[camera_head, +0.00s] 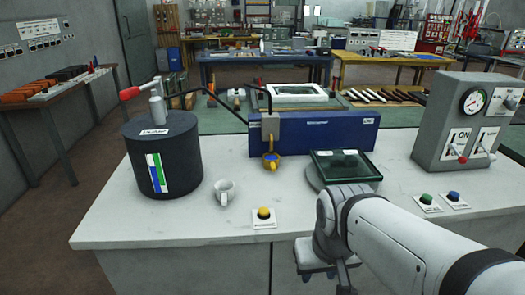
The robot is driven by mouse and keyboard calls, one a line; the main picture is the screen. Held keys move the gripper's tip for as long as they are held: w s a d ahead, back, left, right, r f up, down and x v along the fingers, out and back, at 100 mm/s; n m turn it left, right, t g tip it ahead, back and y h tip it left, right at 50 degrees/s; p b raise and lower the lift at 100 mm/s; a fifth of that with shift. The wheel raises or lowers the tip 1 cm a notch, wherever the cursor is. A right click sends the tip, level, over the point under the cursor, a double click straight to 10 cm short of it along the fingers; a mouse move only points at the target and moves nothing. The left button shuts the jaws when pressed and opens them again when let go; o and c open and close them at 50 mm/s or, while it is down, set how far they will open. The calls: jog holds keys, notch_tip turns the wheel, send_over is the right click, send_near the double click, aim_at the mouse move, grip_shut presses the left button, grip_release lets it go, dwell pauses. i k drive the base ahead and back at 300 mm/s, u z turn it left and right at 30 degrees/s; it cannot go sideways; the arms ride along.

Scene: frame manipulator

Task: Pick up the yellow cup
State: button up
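The yellow cup (271,161) stands upright on the white table, close against the front of a long blue box and right below a yellow spout-like part (270,128).
A white cup (225,193) and a yellow button (263,213) stand left of centre. A dark cylinder (162,155) is at left. The blue box (335,133) lies behind. A glass-topped block (344,166) is right of the cup. A grey control box (464,120) stands at right.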

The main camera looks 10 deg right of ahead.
aim_at(271, 162)
jog(key=u, duration=0.05)
jog(key=i, duration=1)
jog(key=z, duration=0.05)
